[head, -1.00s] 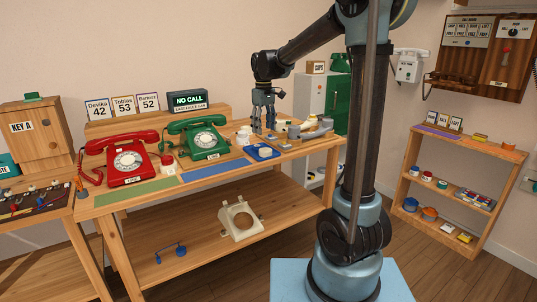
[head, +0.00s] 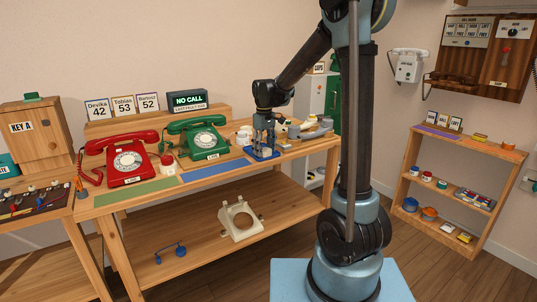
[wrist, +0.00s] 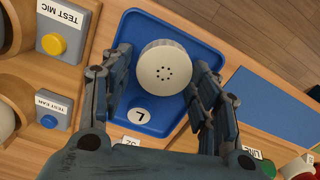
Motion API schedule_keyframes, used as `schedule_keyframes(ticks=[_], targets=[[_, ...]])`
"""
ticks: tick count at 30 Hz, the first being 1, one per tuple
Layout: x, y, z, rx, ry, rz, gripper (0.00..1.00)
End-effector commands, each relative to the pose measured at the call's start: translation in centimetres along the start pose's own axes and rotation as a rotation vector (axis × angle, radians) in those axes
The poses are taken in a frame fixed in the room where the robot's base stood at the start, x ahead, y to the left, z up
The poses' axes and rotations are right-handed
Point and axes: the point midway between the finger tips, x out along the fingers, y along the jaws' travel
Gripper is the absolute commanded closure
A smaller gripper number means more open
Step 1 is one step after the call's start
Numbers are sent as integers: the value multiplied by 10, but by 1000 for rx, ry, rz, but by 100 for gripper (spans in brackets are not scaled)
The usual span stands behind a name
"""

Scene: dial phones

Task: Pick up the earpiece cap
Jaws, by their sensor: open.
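The earpiece cap appears to be the white round cap (wrist: 165,64) with a ring of small dark holes, lying in a blue tray (wrist: 140,22) marked L. My gripper (wrist: 162,75) is open above the tray, with one finger on each side of the cap. A narrow gap shows at the left finger; at the right finger I cannot tell if it touches. In the head view my gripper (head: 263,152) points down at the blue tray (head: 250,155) near the bench's front edge, and its fingers hide the cap.
In the wrist view a yellow button (wrist: 53,45) marked TEST MIC and a blue button (wrist: 48,121) marked TEST EAR stand left of the tray. A green phone (head: 203,139) and a red phone (head: 127,161) stand to the left on the bench. A blue mat (head: 212,169) is bare.

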Motion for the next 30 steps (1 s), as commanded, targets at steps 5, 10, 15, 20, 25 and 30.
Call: schedule_keyframes(ticks=[5, 10, 15, 20, 25, 30], targets=[[1, -1, 0, -1, 0, 0, 44], [0, -1, 0, -2, 0, 0, 69], [0, -1, 0, -2, 0, 0, 69], [0, -1, 0, -2, 0, 0, 69], [-12, -2, 0, -2, 0, 0, 69], [-38, -2, 0, -2, 0, 0, 69]])
